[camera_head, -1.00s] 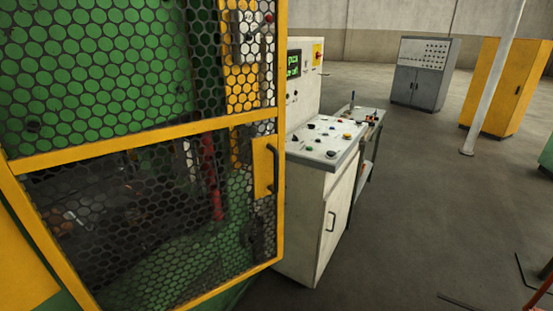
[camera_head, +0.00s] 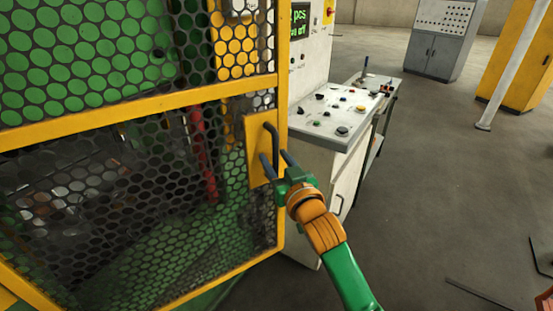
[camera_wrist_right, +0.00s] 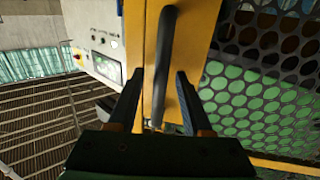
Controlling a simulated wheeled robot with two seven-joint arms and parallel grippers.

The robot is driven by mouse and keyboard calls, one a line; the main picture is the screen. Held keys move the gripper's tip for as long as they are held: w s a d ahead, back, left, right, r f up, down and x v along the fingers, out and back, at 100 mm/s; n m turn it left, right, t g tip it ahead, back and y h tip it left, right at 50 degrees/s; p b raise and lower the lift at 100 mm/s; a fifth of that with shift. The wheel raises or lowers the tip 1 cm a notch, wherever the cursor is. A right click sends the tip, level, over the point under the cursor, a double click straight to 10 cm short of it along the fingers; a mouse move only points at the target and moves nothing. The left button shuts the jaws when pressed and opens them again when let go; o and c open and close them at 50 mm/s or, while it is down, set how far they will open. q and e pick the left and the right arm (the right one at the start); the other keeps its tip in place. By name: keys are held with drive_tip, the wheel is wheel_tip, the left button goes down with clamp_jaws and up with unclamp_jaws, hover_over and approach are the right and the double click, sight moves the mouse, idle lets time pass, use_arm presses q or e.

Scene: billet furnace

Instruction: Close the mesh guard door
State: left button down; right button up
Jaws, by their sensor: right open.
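The mesh guard door (camera_head: 120,103) has a yellow frame and dark hexagonal mesh, and it fills the left of the head view. Its black bar handle (camera_head: 274,140) sits on a yellow plate near the door's right edge. My right gripper (camera_head: 275,161) is open at the lower part of the handle. In the right wrist view, the handle (camera_wrist_right: 165,60) runs between the two spread fingers of my right gripper (camera_wrist_right: 158,95); I cannot tell whether they touch it. My left gripper is out of view.
A white control cabinet (camera_head: 325,165) with buttons and a green display stands just right of the door edge, close to my right arm. A grey cabinet (camera_head: 440,40) and a yellow cabinet (camera_head: 525,70) stand farther back. The floor (camera_head: 430,190) at right is mostly clear.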

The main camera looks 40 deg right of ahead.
drive_tip(key=shift+w, duration=0.15)
drive_tip(key=shift+r, duration=0.1)
drive_tip(key=shift+c, duration=0.9)
clamp_jaws()
idle(0.4)
